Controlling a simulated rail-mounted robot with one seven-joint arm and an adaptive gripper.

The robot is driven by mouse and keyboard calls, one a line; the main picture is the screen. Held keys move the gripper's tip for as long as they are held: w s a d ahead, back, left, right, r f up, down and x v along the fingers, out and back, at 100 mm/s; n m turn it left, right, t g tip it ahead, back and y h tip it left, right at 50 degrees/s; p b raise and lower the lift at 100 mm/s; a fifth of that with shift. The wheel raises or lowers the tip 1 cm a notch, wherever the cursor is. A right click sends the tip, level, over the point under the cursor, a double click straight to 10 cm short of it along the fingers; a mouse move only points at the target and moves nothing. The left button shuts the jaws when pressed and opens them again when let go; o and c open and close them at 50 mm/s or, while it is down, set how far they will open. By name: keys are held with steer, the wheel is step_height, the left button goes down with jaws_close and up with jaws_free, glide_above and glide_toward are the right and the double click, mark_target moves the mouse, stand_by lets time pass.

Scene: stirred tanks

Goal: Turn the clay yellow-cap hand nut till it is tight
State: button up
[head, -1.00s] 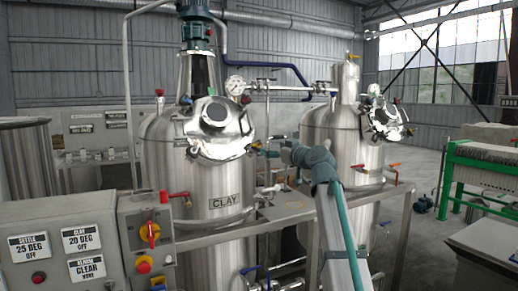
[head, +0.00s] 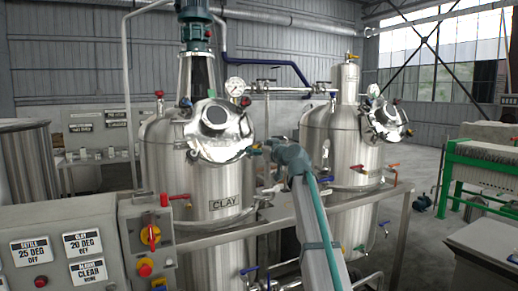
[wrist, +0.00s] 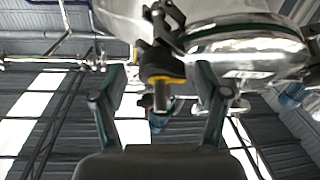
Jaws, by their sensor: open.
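The clay tank (head: 190,180) is a steel vessel with a CLAY label on its front. Its round hatch cover (head: 215,125) sits at the upper front. The yellow-cap hand nut (head: 248,152) is at the lower right of the hatch, small and partly hidden by my gripper (head: 262,148). In the wrist view the nut shows as a dark knob with a yellow band (wrist: 165,80). It lies ahead between the two spread fingers of my gripper (wrist: 162,98), with visible gaps on both sides. My gripper is open and holds nothing. Whether the nut is tight cannot be seen.
A red-capped nut (head: 245,101) and a blue-capped one (head: 185,102) sit higher around the hatch. A pressure gauge (head: 235,86) stands above. A second steel tank (head: 340,145) is to the right. A control panel (head: 75,245) stands at the front left.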

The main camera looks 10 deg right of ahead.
steer(key=c, duration=1.2)
steer(key=shift+o, duration=0.2)
steer(key=shift+m+h, duration=0.3)
steer(key=shift+m, duration=0.2)
steer(key=shift+s+r+m+t+h+p, duration=0.1)
steer(key=shift+m+t+h+p, duration=0.2)
steer(key=shift+m+h+p, duration=0.4)
steer(key=m+h+p, duration=0.1)
steer(key=m+p, duration=0.1)
steer(key=m, duration=0.1)
steer(key=shift+r, duration=0.15)
steer(key=m+h+p, duration=0.1)
steer(key=m+p, duration=0.1)
steer(key=p, duration=0.1)
steer(key=shift+h, duration=0.3)
steer(key=shift+f+m+t+h+p, duration=0.2)
steer(key=shift+m+t+h+p, duration=0.1)
steer(key=shift+m+p, duration=0.55)
